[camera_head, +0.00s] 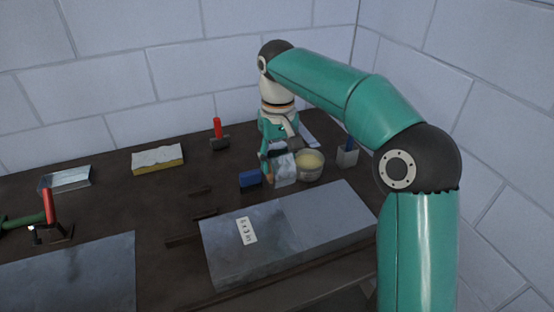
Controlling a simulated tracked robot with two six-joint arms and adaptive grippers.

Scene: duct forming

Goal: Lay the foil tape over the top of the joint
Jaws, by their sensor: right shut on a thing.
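My right gripper (272,158) reaches down over the back of the bench and is shut on a silver, crinkled piece that looks like the foil tape (285,170). The fingers partly hide it. A grey sheet-metal duct (335,218) lies in front, with a white size label (246,231) on its darker left part. The joint seems to be where the darker and lighter metal meet on its top. The gripper and foil are behind the duct, apart from the joint. My left gripper is not in view.
A tub (309,165) and a cup (347,157) stand right of the gripper; a blue block (250,180) is at its left. Block walls close the back and right.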

